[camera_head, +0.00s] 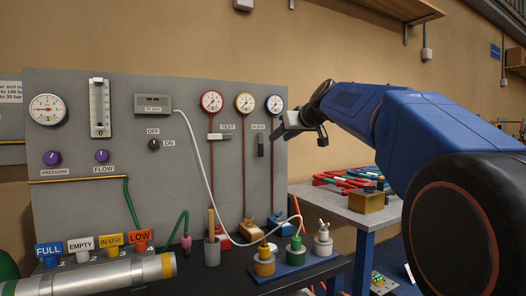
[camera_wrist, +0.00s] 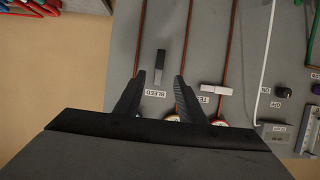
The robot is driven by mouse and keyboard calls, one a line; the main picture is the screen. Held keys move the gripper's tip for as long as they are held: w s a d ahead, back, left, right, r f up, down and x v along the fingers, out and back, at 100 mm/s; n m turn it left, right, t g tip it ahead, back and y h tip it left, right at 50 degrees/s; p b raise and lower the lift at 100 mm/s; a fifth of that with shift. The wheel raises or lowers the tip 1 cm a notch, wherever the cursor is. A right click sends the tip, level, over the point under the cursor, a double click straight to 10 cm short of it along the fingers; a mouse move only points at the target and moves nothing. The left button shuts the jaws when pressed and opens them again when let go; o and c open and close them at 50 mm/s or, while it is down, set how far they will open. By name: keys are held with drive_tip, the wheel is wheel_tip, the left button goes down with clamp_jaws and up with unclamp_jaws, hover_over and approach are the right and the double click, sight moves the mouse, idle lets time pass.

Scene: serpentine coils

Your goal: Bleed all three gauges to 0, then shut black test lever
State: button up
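The BLEED lever (camera_head: 260,146) hangs vertical, dark grip down. In the upside-down wrist view, the BLEED lever (camera_wrist: 159,65) shows between my fingers and the TEST lever (camera_wrist: 215,87) to their right. My gripper (camera_head: 279,132) is open and empty, just right of the BLEED lever and apart from it. The wrist view shows its spread fingers (camera_wrist: 160,78).
Red lines run down the panel to valves near the bench. A white hose (camera_head: 205,165) arcs from the digital display (camera_head: 154,104) to fittings on a blue tray (camera_head: 300,262). A gas cylinder (camera_head: 95,278) lies front left. A side table (camera_head: 345,207) with tools stands right.

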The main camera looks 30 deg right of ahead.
sight(262, 150)
drive_tip(key=x, duration=1.5)
drive_tip(key=shift+a+f, duration=0.1)
drive_tip(key=shift+c, duration=0.6)
clamp_jaws()
